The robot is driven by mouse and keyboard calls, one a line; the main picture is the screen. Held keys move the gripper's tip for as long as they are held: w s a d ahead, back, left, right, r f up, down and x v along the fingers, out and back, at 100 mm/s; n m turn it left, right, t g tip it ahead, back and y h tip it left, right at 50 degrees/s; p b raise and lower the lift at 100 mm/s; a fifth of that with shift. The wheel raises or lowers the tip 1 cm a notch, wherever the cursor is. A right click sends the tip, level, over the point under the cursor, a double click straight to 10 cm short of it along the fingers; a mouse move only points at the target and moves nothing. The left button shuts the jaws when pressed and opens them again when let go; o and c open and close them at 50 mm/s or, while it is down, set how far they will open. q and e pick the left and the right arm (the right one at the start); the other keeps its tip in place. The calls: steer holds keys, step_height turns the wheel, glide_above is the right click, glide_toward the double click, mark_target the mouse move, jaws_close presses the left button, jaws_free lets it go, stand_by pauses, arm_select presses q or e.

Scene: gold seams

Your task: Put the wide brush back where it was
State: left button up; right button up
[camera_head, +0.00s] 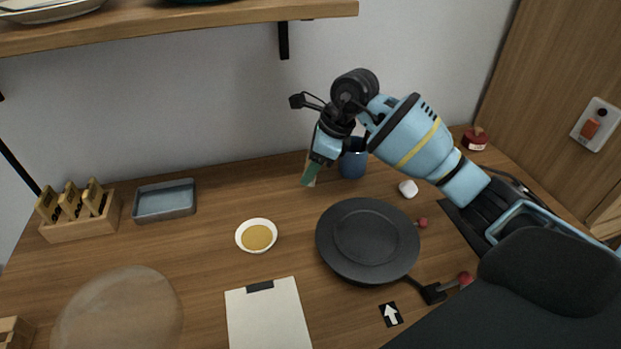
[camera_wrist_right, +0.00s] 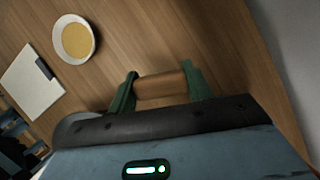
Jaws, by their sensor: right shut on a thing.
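My right gripper (camera_head: 311,174) is above the back of the table, just left of a blue cup (camera_head: 353,162). In the right wrist view, its green fingers (camera_wrist_right: 160,88) are shut on a tan wooden piece (camera_wrist_right: 162,84), which I take to be the wide brush's handle. Bristles cannot be made out, and most of the brush is hidden behind the gripper in the head view. Whether the brush touches the table is unclear. The blue cup stands upright; its inside is partly covered by my arm. My left gripper is not in view.
A black round turntable (camera_head: 367,240) stands front right of the gripper. A white bowl with golden liquid (camera_head: 257,235), a clipboard (camera_head: 267,318), a grey tray (camera_head: 166,201) and a wooden rack (camera_head: 80,228) stand left. A white lump (camera_head: 408,188) lies right of the cup. A shelf (camera_head: 180,29) hangs above.

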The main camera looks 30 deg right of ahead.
step_height(320, 180, down, 4)
steer(key=shift+s+f, duration=0.1)
steer(key=shift+w+f, duration=0.25)
steer(key=shift+w, duration=0.05)
steer(key=shift+f, duration=0.25)
steer(key=o, duration=1.3)
steer(key=shift+r, duration=0.1)
steer(key=shift+r, duration=0.1)
steer(key=v, duration=1.2)
steer(key=shift+s, duration=0.15)
